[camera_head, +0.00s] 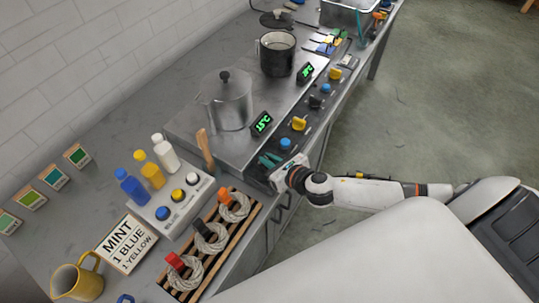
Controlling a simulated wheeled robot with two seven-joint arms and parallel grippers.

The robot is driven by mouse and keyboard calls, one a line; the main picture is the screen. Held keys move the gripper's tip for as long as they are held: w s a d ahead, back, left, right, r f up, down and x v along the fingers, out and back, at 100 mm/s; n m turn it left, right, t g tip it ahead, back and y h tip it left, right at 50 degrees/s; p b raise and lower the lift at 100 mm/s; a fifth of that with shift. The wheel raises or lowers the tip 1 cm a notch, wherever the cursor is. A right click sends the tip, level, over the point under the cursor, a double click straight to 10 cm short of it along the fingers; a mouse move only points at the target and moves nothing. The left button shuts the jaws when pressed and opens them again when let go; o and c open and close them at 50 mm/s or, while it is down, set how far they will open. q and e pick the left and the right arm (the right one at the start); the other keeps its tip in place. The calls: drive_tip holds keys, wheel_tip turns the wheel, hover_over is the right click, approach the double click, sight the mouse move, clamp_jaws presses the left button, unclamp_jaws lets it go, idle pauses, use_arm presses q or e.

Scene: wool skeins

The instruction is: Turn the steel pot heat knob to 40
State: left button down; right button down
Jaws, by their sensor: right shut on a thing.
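The steel pot (230,103) with its lid on stands on the near hob. Its small display (262,123) shows green digits that look like 15 °C. A control panel with several knobs runs along the counter's front edge, with a yellow knob (298,123) and a blue knob (285,143) beside the steel pot. My right gripper (268,161) is at the near end of this row, its teal fingers shut on a knob they almost wholly hide. I cannot read the knob's setting. My left gripper is not in view.
A dark pot (277,55) stands on the farther hob with its own display (305,72). Nearer are a white button box (172,205) with bottles, a wooden rack (210,250) of wool skeins, a MINT recipe card (126,243) and a yellow mug (76,281).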

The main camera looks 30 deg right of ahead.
drive_tip(key=m+h+p, duration=0.1)
drive_tip(key=m+h, duration=0.1)
drive_tip(key=m+h+p, duration=0.2)
drive_tip(key=h, duration=0.1)
drive_tip(key=shift+a+r+m, duration=0.1)
drive_tip(key=shift+r+m, duration=0.1)
drive_tip(key=shift+m, duration=0.2)
drive_tip(key=shift+f+m+g+h+p, duration=0.1)
drive_tip(key=shift+m+g+h+p, duration=0.4)
drive_tip(key=shift+m+h+p, duration=1.15)
drive_tip(key=shift+w+m+h+b, duration=0.1)
drive_tip(key=shift+m+h+b, duration=0.3)
drive_tip(key=shift+h, duration=0.45)
drive_tip(key=c, duration=1.4)
unclamp_jaws()
drive_tip(key=shift+c, duration=0.2)
